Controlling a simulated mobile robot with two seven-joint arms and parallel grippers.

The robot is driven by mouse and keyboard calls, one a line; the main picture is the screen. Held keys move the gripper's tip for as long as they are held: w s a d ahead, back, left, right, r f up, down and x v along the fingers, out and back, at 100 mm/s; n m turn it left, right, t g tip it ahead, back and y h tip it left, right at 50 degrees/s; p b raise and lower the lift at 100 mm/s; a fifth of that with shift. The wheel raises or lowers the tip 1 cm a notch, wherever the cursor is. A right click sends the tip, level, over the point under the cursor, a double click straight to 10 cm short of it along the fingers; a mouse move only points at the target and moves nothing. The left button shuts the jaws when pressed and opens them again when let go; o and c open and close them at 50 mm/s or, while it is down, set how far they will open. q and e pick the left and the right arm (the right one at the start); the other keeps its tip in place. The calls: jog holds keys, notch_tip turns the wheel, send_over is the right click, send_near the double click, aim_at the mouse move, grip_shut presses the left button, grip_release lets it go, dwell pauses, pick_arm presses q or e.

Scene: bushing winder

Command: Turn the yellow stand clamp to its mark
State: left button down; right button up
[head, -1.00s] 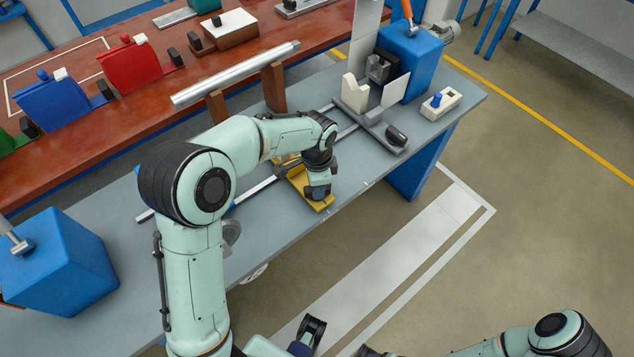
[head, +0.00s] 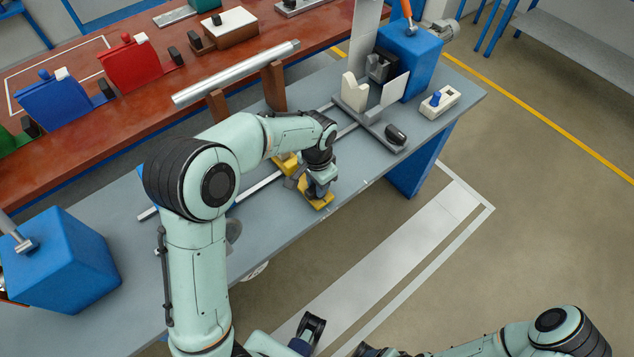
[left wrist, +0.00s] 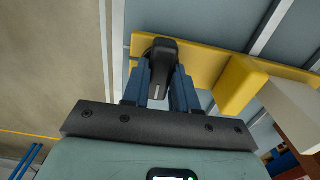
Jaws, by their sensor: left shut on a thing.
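The yellow stand (head: 285,164) sits across the rail on the grey bench, partly hidden by my left arm. Its near end shows beyond the gripper. In the left wrist view the yellow stand (left wrist: 205,62) is a long plate with a raised block at right. My left gripper (head: 318,194) is over the plate's near end. In the left wrist view the left gripper (left wrist: 162,80) has its blue fingers on both sides of the black clamp handle (left wrist: 161,62) and is shut on it. I cannot make out a mark.
A grey fixture (head: 383,130) with a white V-block (head: 355,92) stands farther along the bench (head: 265,235). A blue box (head: 58,262) is at left and a blue headstock (head: 412,55) at the back right. A metal bar (head: 235,74) lies on brown supports behind.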

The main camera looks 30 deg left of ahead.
pick_arm(q)
jog(key=shift+w+r, duration=0.1)
jog(key=c, duration=0.9)
grip_release()
notch_tip(320, 180, up, 13)
jog(key=shift+r+p, duration=0.2)
jog(key=shift+p, duration=0.7)
